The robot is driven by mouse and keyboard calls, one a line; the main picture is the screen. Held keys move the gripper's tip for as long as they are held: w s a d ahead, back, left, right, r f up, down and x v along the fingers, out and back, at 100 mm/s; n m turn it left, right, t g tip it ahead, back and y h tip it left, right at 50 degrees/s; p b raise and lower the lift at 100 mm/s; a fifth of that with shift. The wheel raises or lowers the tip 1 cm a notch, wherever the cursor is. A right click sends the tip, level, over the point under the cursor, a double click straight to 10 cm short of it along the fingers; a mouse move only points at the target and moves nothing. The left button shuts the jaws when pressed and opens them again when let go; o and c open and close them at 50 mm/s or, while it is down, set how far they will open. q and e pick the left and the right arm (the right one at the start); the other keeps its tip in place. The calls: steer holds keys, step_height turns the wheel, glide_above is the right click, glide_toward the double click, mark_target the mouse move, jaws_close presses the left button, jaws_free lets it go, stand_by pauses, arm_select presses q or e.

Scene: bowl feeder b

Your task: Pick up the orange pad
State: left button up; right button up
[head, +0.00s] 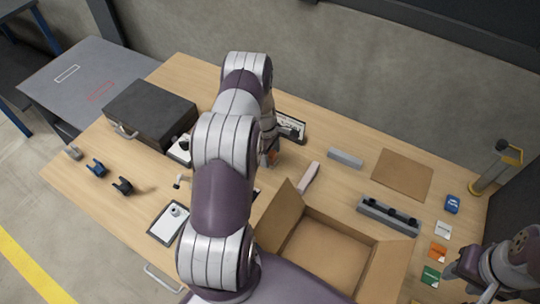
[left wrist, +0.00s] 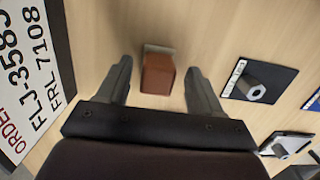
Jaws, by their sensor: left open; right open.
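An orange-brown block-like pad (left wrist: 158,74) stands on the wooden table between the two fingers of my left gripper (left wrist: 160,88) in the left wrist view. The gripper is open, with a gap on each side of the pad.
A printed sign (head: 290,126) stands close behind the left gripper. An open cardboard box (head: 325,252) stands at the front, and a dark case (head: 150,110) at the left.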

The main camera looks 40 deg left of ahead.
arm_select(q)
steer(key=shift+w+f, duration=0.1)
steer(key=shift+w, duration=0.1)
steer(key=c, duration=1.1)
steer(key=shift+s, duration=0.1)
